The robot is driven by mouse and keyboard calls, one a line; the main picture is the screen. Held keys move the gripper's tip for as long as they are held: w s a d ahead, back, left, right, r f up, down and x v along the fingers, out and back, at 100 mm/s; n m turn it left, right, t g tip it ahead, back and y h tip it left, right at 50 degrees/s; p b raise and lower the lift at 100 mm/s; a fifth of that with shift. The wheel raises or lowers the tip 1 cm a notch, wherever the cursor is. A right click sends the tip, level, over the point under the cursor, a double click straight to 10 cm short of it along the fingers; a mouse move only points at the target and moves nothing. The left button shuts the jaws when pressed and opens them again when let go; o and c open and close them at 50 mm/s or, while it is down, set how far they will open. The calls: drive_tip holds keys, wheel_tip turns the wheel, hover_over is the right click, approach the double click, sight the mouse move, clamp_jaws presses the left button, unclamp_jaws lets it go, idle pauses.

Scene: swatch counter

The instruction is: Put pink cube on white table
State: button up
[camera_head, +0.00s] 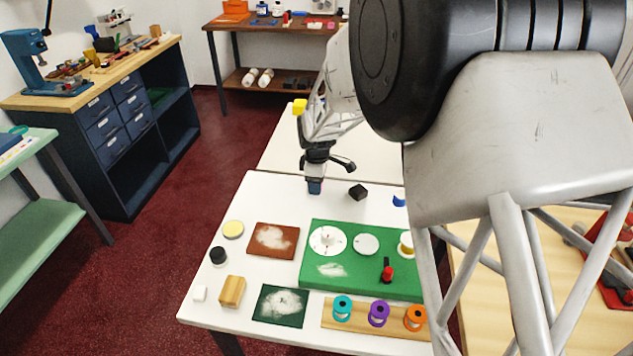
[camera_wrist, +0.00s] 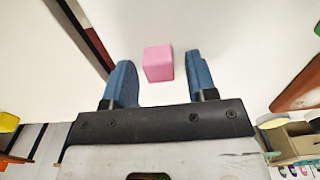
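The pink cube (camera_wrist: 158,64) shows in the wrist view, between and slightly beyond the two blue fingers of my gripper (camera_wrist: 160,60). The gripper is open, with a gap on each side of the cube. A white surface lies behind the cube; I cannot tell whether they touch. In the head view my gripper (camera_head: 315,187) is low over the back part of the white table (camera_head: 265,195), near its far edge. The pink cube is not visible there.
A black block (camera_head: 357,192) lies right of my gripper. In front are a brown mat (camera_head: 262,250), a green board (camera_head: 310,268), a wooden block (camera_head: 232,291) and a rack with coloured rings (camera_head: 360,318). A second pale table (camera_head: 275,150) stands behind. The white table's back left is clear.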

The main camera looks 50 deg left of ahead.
idle(0.3)
wheel_tip(320, 180, up, 12)
drive_tip(key=shift+r, duration=0.15)
idle(0.6)
idle(0.9)
